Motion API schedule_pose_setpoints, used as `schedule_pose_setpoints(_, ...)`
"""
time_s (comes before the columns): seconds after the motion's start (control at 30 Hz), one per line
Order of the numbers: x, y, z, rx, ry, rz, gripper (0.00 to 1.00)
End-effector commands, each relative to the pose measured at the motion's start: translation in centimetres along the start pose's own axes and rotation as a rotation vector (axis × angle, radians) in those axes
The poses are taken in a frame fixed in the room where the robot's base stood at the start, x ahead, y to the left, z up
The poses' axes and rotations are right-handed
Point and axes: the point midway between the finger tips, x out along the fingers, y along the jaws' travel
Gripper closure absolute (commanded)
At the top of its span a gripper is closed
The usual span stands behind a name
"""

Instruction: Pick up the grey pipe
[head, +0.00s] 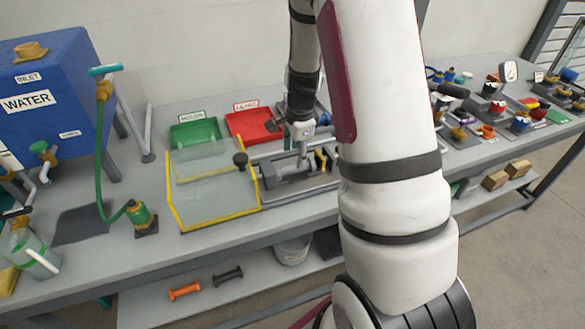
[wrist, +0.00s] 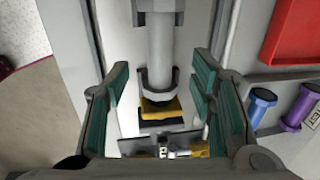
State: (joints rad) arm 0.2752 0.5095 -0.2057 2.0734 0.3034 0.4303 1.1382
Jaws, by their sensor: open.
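A light grey pipe (wrist: 160,45) runs up the middle of the wrist view, with a dark U-shaped cradle (wrist: 158,82) around its near end. My gripper (wrist: 161,75) is open, with one teal-padded finger on each side of the pipe's line. Nothing is held between the fingers. I cannot tell how far above the pipe the fingers are. In the head view my gripper (head: 300,132) points down over the grey pump skid (head: 285,185). My arm and gripper hide part of the skid there, and the pipe is hard to make out.
A yellow-edged clear guard (head: 210,185) is left of the skid. Green (head: 195,132) and red (head: 253,124) trays stand behind. A blue water tank (head: 45,95) is at the left. Small parts crowd the right bench. Blue (wrist: 262,100) and purple (wrist: 303,105) parts lie right of my gripper.

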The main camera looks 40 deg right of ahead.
Motion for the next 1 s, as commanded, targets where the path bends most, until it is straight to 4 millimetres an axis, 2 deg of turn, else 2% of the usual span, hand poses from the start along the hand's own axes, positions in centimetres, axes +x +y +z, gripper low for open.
schedule_pose_setpoints(0.27, 1.9, 0.1, 0.1, -0.001, -0.001, 0.002, 0.50)
schedule_pose_setpoints(0.6, 5.9, 0.0, 0.3, -0.001, -0.001, 0.001, 0.50)
schedule_pose_setpoints(0.87, 6.2, 0.0, 0.4, -0.002, -0.001, -0.001, 0.50)
schedule_pose_setpoints(0.9, 6.2, 0.0, 0.3, -0.002, -0.001, 0.000, 0.52)
schedule_pose_setpoints(1.0, 6.2, 0.0, 0.4, -0.002, -0.001, 0.000, 0.74)
